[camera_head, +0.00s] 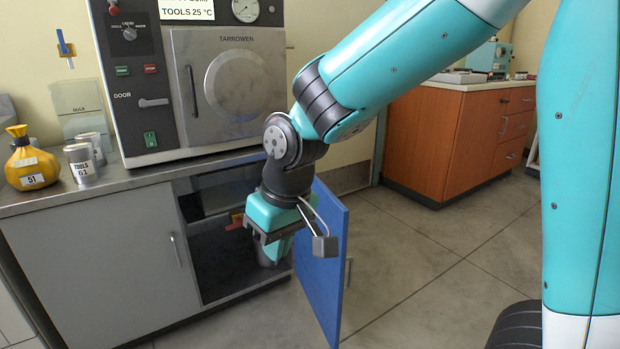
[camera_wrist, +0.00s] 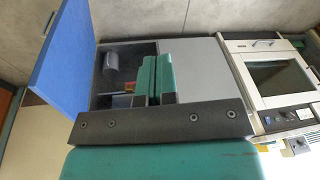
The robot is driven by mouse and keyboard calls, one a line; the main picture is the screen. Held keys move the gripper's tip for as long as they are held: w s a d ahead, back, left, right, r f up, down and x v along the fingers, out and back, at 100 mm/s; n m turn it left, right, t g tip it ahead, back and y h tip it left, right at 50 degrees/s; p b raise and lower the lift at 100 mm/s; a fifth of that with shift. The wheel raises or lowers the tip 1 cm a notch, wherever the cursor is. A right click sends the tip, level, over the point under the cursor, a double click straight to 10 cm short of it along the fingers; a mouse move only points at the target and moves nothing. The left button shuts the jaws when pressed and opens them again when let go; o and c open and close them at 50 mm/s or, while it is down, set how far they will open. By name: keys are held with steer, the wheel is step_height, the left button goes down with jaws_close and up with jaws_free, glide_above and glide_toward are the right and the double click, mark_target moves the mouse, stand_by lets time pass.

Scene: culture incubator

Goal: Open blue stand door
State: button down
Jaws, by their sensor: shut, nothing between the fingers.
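The blue stand door (camera_head: 330,265) stands swung out from the right side of the cabinet, so the compartment behind it is exposed. In the wrist view the blue door (camera_wrist: 62,52) is at the upper left. My gripper (camera_head: 275,252) points downward in front of the open compartment, just left of the door in the head view. Its fingers (camera_wrist: 157,80) are together with nothing between them. I cannot tell from the head view whether the gripper touches the door. The door's handle shows partly at its far side.
The grey stand (camera_head: 90,245) has a closed left door. On its top are an incubator (camera_head: 190,75), a yellow bottle (camera_head: 30,160) and metal cans (camera_head: 82,163). Items lie inside the compartment. A wooden cabinet (camera_head: 425,145) stands behind right. Tiled floor right of the door is clear.

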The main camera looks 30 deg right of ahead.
steer(key=w+d+r+m+t+h+p, duration=0.1)
steer(key=w+d+m+h+p, duration=0.15)
steer(key=w, duration=0.35)
steer(key=w+d+r+m+h+p, duration=0.1)
steer(key=w+d+p, duration=0.2)
steer(key=w, duration=0.2)
steer(key=m+h+p, duration=0.3)
steer(key=h+p, duration=0.2)
steer(key=p, duration=0.2)
glide_toward(326, 204)
step_height(326, 204, down, 4)
steer(key=w, duration=0.2)
steer(key=shift+s+d+t, duration=0.15)
steer(key=shift+s+d, duration=0.1)
steer(key=shift+d, duration=0.5)
steer(key=shift+s+d+t, duration=0.15)
steer(key=shift+s+d, duration=0.1)
steer(key=shift+d, duration=0.5)
